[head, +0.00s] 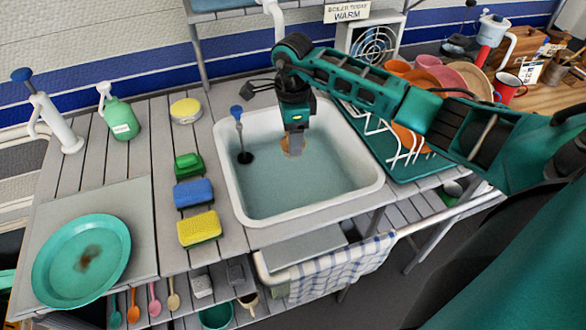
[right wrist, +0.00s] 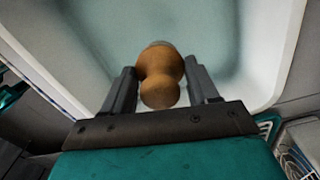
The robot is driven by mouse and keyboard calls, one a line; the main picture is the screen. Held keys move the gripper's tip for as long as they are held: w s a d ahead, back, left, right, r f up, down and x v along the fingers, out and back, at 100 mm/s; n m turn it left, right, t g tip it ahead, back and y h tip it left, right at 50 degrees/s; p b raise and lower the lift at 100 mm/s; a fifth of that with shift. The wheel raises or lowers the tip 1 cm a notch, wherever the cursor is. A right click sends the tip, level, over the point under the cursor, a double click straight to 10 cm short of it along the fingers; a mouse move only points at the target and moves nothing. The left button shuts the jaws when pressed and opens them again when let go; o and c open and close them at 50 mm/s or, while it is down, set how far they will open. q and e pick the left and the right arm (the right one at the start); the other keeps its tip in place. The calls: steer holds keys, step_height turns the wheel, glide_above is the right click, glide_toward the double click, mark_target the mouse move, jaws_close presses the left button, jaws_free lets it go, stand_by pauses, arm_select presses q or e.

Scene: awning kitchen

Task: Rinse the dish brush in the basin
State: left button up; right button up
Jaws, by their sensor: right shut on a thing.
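The white-rimmed basin (head: 240,213) is set in the slatted counter and holds pale bluish water. My right gripper (head: 294,140) reaches down over the basin's far middle part. It is shut on the dish brush (head: 296,152), of which a small orange-brown wooden part shows below the fingers. In the right wrist view the brush's round wooden knob (right wrist: 160,75) sits between the two dark fingers (right wrist: 162,85). The brush's bristles are hidden, and I cannot tell whether they touch the water. My left gripper is not clearly seen.
A blue-topped plunger (head: 238,125) stands at the basin's left inside. Green, blue and yellow sponges (head: 199,228) lie left of the basin. A stained teal plate (head: 100,235) lies further left. A dish rack (head: 400,170) is at the right, and a checked towel (head: 340,270) hangs in front.

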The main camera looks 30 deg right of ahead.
steer(key=shift+r+p, duration=0.45)
steer(key=shift+r, duration=1.75)
steer(key=shift+r, duration=0.1)
stand_by(0.4)
steer(key=shift+r, duration=1.9)
steer(key=shift+a, duration=0.1)
